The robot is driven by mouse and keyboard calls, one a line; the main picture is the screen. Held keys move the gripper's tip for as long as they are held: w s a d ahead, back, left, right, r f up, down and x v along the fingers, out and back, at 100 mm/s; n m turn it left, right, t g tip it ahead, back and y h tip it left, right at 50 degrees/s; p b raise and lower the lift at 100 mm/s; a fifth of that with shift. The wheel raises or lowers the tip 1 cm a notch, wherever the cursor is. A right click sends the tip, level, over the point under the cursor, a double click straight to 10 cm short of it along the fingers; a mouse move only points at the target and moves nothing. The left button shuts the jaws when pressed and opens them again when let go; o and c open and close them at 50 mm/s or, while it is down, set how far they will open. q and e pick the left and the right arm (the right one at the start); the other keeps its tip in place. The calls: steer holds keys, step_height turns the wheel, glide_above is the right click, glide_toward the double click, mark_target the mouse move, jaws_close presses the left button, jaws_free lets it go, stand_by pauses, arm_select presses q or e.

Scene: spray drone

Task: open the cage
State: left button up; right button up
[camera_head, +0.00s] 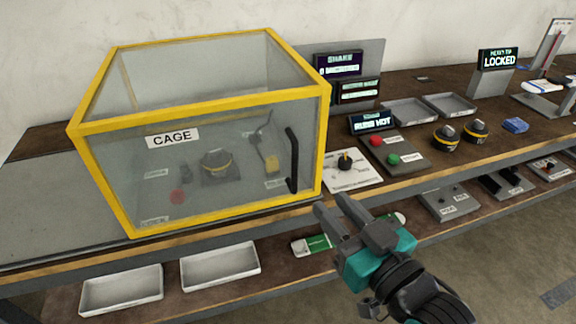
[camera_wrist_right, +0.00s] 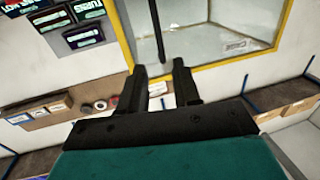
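The cage (camera_head: 109,203) is a clear box with a yellow frame and a "CAGE" label, standing on the workbench in the head view. Its front panel is in place. A black vertical handle (camera_head: 292,160) sits at the right side of that panel; it also shows in the right wrist view (camera_wrist_right: 157,28). Through the panel I see a black and yellow device and a red button. My right gripper (camera_head: 333,209) is open and empty, in front of and below the handle, apart from it. In the right wrist view its two fingers (camera_wrist_right: 160,80) stand apart. My left gripper is not in view.
Right of the cage are a card with a dial (camera_head: 352,172), a panel with red and green buttons (camera_head: 395,153), empty trays (camera_head: 410,110) and black-yellow knobs (camera_head: 446,138). White trays (camera_head: 220,267) lie on the lower shelf. A "LOCKED" display (camera_head: 499,60) stands at the back right.

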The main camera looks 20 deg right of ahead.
mark_target(296, 166)
steer(key=x, duration=1.2)
steer(key=shift+w+f+p, duration=0.1)
steer(key=shift+w+p, duration=0.25)
steer(key=shift+c, duration=0.5)
jaws_close()
